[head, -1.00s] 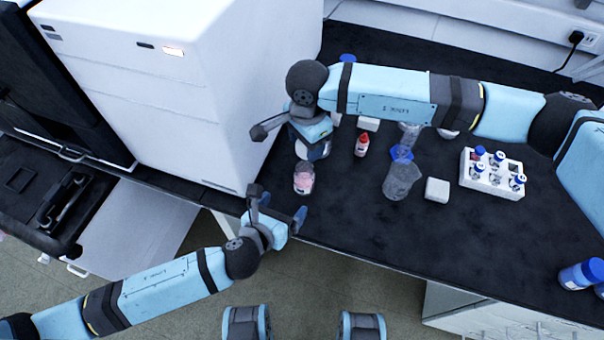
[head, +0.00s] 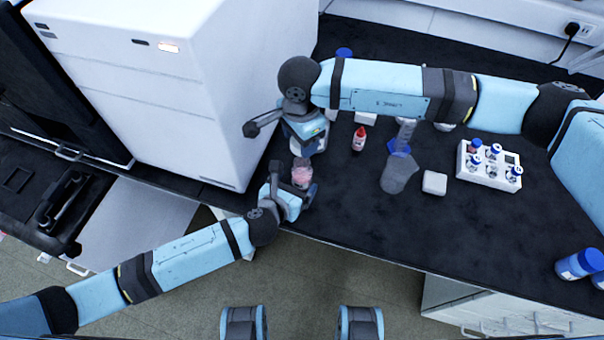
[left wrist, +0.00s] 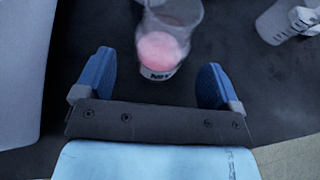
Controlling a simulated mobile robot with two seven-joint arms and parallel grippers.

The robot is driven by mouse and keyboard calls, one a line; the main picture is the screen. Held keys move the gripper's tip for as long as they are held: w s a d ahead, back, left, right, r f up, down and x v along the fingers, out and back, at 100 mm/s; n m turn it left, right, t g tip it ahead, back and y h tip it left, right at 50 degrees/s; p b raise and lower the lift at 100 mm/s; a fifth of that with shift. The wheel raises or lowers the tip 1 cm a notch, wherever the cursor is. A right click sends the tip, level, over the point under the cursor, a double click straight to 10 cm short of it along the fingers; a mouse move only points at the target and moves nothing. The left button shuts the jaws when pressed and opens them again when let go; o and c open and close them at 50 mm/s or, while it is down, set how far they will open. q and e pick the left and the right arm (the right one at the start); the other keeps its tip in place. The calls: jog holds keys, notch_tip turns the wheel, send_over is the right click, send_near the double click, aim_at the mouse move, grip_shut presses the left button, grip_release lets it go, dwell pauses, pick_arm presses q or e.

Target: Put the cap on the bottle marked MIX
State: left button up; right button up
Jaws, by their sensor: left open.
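A small clear bottle with pink contents (head: 302,172) stands open on the dark bench near its front edge. In the left wrist view the same bottle (left wrist: 160,48) carries a small dark-lettered label, too blurred to read surely. My left gripper (head: 293,184) is open, its blue fingers on either side of the bottle's near end; no grip shows. My right gripper (head: 285,128) hangs just behind the bottle; its fingertips are partly hidden and I cannot tell what it holds. I cannot pick out a loose cap.
Further right are a vial rack (head: 464,162) and blue-capped bottles (head: 578,264). A white instrument (head: 190,90) fills the left.

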aim_at(302, 175)
pick_arm(q)
jog(key=shift+x, duration=2.25)
jog(key=shift+r, duration=0.1)
jog(key=c, duration=1.4)
pick_arm(e)
jog(key=shift+f, duration=2.5)
